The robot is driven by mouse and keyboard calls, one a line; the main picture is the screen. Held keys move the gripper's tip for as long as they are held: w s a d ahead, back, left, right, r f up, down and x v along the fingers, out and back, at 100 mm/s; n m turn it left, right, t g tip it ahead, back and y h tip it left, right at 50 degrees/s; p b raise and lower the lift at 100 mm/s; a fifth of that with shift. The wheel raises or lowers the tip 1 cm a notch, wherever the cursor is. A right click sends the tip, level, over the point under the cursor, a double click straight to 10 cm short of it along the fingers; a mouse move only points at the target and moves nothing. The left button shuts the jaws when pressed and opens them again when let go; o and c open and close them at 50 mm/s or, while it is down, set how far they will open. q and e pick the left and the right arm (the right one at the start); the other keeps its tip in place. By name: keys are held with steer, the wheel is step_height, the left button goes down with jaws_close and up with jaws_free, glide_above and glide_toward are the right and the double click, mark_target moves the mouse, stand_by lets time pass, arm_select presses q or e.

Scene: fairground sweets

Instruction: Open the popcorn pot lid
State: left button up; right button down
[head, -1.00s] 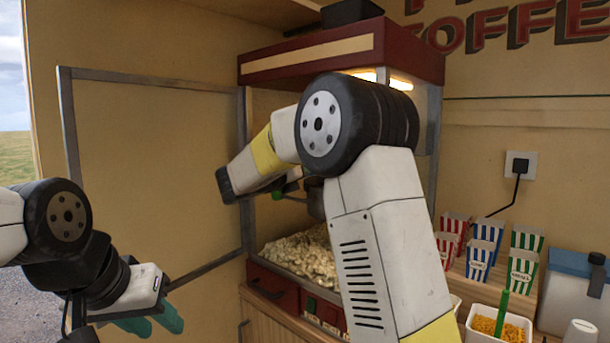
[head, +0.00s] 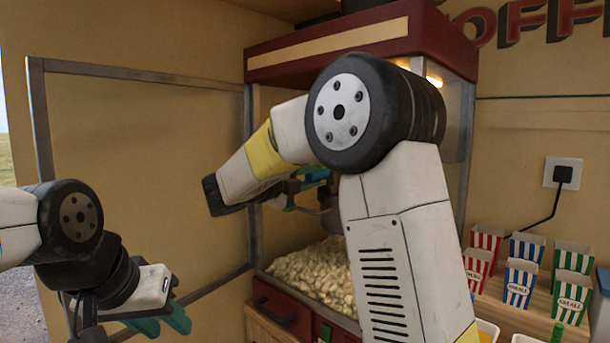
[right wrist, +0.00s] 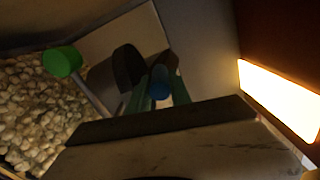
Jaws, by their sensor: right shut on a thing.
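The grey popcorn pot (right wrist: 101,78) hangs inside the popcorn machine. In the right wrist view a dark rounded piece (right wrist: 127,66), perhaps its lid, shows at the pot beside my fingers. My right arm hides most of the pot there, and I cannot tell how far the lid is open. My left gripper (head: 162,323) is open and empty, low at the left, outside the machine.
The machine's framed door (head: 145,77) stands open at the left. Popcorn (head: 312,272) is heaped below the pot. A green-ended handle (right wrist: 62,61) sticks out beside the pot. A bright lamp (right wrist: 280,98) is close by. Striped boxes (head: 520,283) stand on the right.

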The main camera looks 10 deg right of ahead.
steer(key=shift+w+a+f+n, duration=0.25)
steer(key=shift+w+f+n, duration=0.05)
steer(key=shift+n, duration=0.55)
steer(key=shift+w+a+f+n, duration=0.2)
steer(key=shift+w+f+n, duration=0.1)
steer(key=shift+n, duration=0.55)
steer(key=c, duration=1.2)
jaws_free()
steer(key=shift+o, duration=0.2)
steer(key=v, duration=0.8)
